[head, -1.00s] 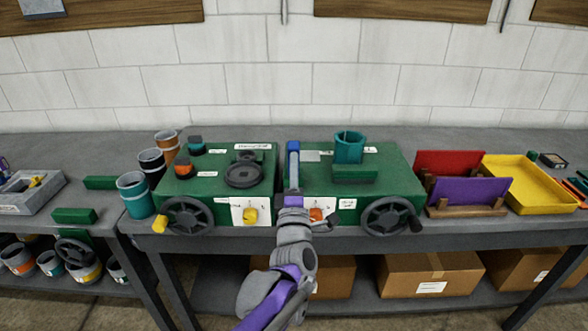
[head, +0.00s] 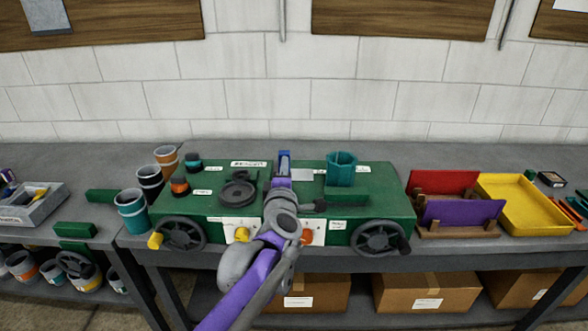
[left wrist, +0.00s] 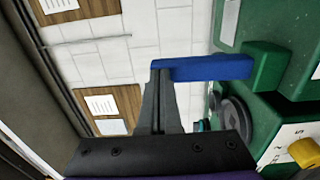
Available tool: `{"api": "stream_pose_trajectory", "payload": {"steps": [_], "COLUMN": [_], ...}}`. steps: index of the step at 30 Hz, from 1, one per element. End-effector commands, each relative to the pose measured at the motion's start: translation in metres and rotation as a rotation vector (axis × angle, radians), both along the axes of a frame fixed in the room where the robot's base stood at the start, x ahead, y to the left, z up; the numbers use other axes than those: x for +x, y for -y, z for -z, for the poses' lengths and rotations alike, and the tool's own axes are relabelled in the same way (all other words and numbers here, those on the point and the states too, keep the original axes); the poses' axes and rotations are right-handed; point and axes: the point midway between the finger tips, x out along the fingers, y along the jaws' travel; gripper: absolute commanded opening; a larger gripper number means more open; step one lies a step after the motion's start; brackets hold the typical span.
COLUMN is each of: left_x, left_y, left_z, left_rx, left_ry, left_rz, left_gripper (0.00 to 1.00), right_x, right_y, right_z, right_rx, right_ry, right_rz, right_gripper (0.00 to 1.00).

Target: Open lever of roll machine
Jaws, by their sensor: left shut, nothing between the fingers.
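The roll machine is a green box on the bench, with its right part (head: 375,205) clear of my arm in the head view. The blue lever (head: 284,154) stands up near the middle of the machine, its lower part hidden behind my gripper. In the left wrist view the lever (left wrist: 205,68) is a straight blue bar beside a green block (left wrist: 265,66). My left gripper (head: 282,172) is shut and empty, its fingertips at the lever. In the left wrist view the shut fingertips (left wrist: 160,72) overlap the bar's free end; I cannot tell whether they touch it.
Handwheels (head: 381,238) and an orange knob (head: 305,232) sit on the machine's front. A teal cup (head: 341,168) stands on top. Paint cans (head: 132,210) stand left; a yellow tray (head: 520,208) and a purple panel (head: 463,212) are right.

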Motion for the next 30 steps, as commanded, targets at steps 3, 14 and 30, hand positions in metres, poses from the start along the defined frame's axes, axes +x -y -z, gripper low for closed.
{"api": "stream_pose_trajectory", "payload": {"steps": [3,14,30], "left_x": [0.010,0.043,0.061], "left_y": [-0.007,-0.010,-0.010], "left_z": [-0.004,-0.006,-0.004], "left_rx": [0.001,0.001,0.001], "left_ry": [0.002,0.003,0.003], "left_rz": [-0.001,-0.001,-0.001], "left_gripper": [0.00,0.00,0.00], "right_x": [0.001,0.003,0.004], "right_y": [0.000,0.000,0.000], "right_z": [-0.005,-0.012,-0.015], "right_rx": [0.000,0.000,0.000], "right_ry": [0.003,0.006,0.008], "right_rz": [0.000,0.000,0.000], "right_gripper": [0.79,0.79,0.79]}}
